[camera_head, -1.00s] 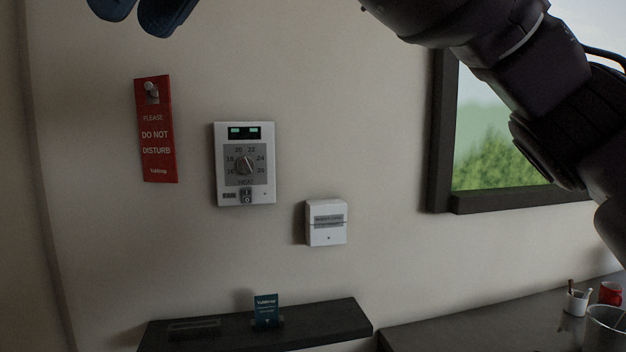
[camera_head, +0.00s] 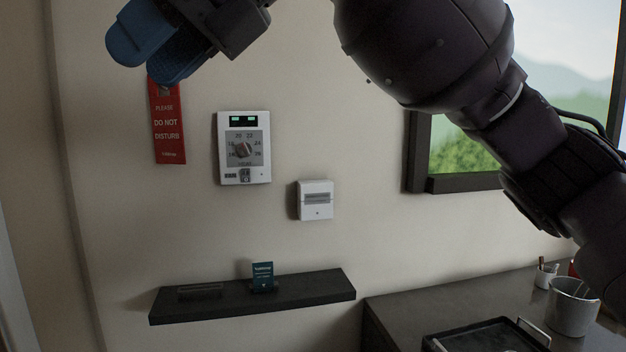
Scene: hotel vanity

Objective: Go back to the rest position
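My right arm comes in from the right and crosses the top of the head view. My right gripper (camera_head: 150,62), with blue fingertips, is at the upper left, in front of the wall and over the top of the red door hanger (camera_head: 168,130). The two fingertips overlap from this angle, so I cannot tell whether they are apart. No held object shows between them. My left gripper is not in view.
A white thermostat (camera_head: 257,176) with a dial and a small white box (camera_head: 316,206) are on the wall. Below is a dark shelf (camera_head: 315,288) with a teal card (camera_head: 262,278). A counter (camera_head: 395,312) at lower right holds a tray (camera_head: 484,338) and a grey container (camera_head: 572,308).

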